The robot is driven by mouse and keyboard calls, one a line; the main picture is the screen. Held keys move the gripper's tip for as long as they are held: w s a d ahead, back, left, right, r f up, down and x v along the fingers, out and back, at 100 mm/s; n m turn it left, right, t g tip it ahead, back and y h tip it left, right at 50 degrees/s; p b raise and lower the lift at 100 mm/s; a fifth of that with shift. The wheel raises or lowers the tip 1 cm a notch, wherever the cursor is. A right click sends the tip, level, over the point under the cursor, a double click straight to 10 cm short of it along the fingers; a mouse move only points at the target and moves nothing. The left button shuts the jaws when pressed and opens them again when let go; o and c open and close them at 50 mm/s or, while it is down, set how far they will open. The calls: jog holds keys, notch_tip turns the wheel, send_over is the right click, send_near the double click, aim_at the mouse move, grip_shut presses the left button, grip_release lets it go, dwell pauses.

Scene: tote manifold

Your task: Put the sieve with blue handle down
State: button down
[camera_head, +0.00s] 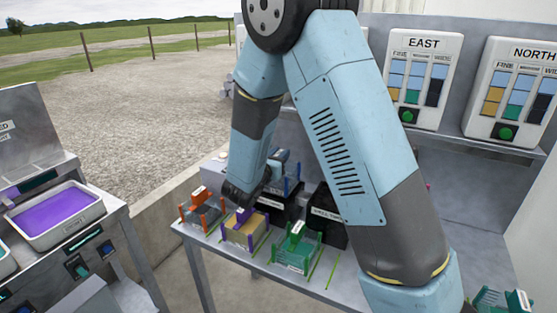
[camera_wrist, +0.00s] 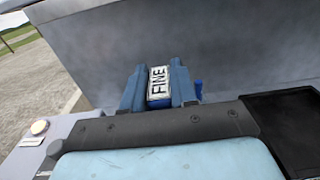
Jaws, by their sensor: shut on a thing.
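The sieve with blue handle (camera_head: 292,186) is at the back of the grey table in the head view, partly hidden by my arm. In the wrist view its blue handle, with a white label reading FINE (camera_wrist: 158,82), sits between my two fingers. My gripper (camera_head: 279,160) is shut on that handle; it also shows in the wrist view (camera_wrist: 160,88). The sieve appears over or just behind a black box (camera_head: 280,208). I cannot tell whether its underside touches anything.
An orange sieve (camera_head: 203,214), a purple-handled sieve (camera_head: 245,234) and a green sieve (camera_head: 296,249) stand along the table's front. Another black box (camera_head: 327,216) is right of the first. Panels marked EAST (camera_head: 424,75) and NORTH (camera_head: 512,88) stand behind. A purple-filled tray (camera_head: 88,228) is at left.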

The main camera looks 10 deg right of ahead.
jog(key=shift+f, duration=0.75)
jog(key=shift+f, duration=0.1)
jog(key=c, duration=0.9)
grip_release()
jog(key=v, duration=1.2)
